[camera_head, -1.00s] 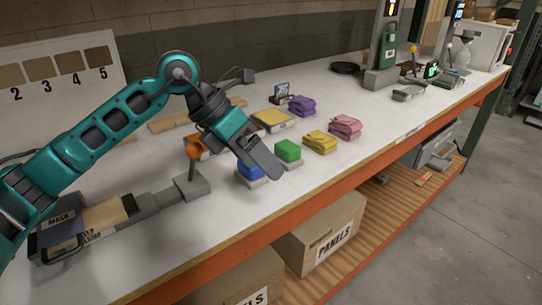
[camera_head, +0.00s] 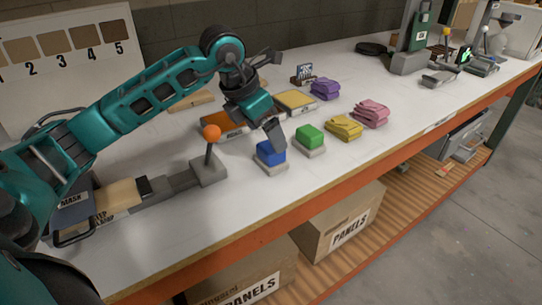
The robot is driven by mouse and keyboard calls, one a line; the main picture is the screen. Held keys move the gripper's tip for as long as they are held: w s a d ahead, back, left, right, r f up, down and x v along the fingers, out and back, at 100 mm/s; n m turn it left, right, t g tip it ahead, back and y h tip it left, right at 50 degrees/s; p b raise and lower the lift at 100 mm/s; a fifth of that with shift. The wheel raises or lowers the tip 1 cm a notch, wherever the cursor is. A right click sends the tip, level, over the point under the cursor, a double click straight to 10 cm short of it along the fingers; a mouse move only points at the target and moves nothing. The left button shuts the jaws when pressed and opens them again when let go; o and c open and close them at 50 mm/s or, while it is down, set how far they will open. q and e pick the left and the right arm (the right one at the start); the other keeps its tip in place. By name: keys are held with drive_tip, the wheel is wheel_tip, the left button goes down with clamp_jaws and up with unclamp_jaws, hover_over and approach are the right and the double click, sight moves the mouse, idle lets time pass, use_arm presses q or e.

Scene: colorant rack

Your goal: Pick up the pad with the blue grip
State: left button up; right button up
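The pad with the blue grip (camera_head: 268,157) sits on the white bench, a blue block on a light grey base, left of the pad with the green grip (camera_head: 310,137). My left gripper (camera_head: 276,140) points down just above the blue grip. Its finger overlaps the back edge of the blue grip in the picture; I cannot tell whether it touches. Only one finger shows clearly, so the opening is hidden. My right gripper is not in view.
An orange-knobbed lever (camera_head: 211,133) stands close on the left. An orange tray (camera_head: 222,121) lies behind my gripper. The bench's front edge (camera_head: 250,235) is near.

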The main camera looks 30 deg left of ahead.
sight(271, 147)
use_arm(q)
drive_tip(key=x, duration=0.4)
drive_tip(key=shift+s+d+f, duration=0.1)
drive_tip(key=shift+s+d, duration=0.15)
drive_tip(key=shift+s, duration=0.15)
drive_tip(key=shift+w+f, duration=0.2)
drive_tip(key=shift+f, duration=0.2)
drive_tip(key=c, duration=0.9)
drive_tip(key=shift+c, duration=0.2)
drive_tip(key=shift+r, duration=0.15)
wheel_tip(271, 147, up, 20)
drive_tip(key=p, duration=0.2)
